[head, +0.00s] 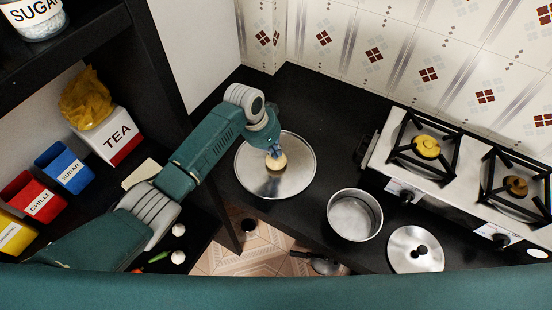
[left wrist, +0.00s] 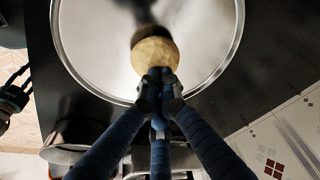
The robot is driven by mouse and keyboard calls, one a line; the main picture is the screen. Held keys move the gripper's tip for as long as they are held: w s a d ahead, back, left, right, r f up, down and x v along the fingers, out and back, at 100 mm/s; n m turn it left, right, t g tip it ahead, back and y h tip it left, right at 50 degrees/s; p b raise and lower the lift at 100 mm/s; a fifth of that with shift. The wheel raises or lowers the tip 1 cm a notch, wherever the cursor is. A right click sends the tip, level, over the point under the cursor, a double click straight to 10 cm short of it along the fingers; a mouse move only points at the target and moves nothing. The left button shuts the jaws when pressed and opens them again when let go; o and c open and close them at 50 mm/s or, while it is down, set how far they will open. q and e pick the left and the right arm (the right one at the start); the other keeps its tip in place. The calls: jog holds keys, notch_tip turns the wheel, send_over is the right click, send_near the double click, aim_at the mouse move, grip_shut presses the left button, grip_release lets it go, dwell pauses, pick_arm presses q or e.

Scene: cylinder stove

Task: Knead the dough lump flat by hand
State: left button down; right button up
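The dough lump (head: 277,162) is a small round pale-tan piece on a round steel plate (head: 300,183) on the black counter. My left gripper (head: 274,148) is directly above the lump, fingers pointing down. In the left wrist view, the dough lump (left wrist: 153,53) is round and smooth with a dark shadow beside it. The left fingertips (left wrist: 160,88) are drawn together at the lump's edge and overlap it; whether they touch it is unclear. What seems to be my right gripper (left wrist: 14,97) is cut by the left edge there, fingers apart and empty.
An open steel pot (head: 355,215) and a round lid (head: 416,249) stand right of the plate. A gas stove (head: 440,170) is farther right. A shelf with a tea box (head: 113,140) and spice boxes is on the left.

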pick_arm(q)
jog(key=shift+f+p, duration=0.5)
jog(key=shift+f, duration=0.05)
dwell(0.9)
jog(key=shift+f, duration=0.6)
dwell(1.1)
jog(key=shift+r+p, duration=0.1)
jog(key=shift+p, duration=0.25)
notch_tip(320, 180, up, 3)
jog(key=p, duration=0.3)
jog(key=shift+f, duration=0.3)
jog(key=shift+f+b, duration=1.25)
jog(key=shift+f, duration=0.15)
jog(key=shift+r, duration=0.1)
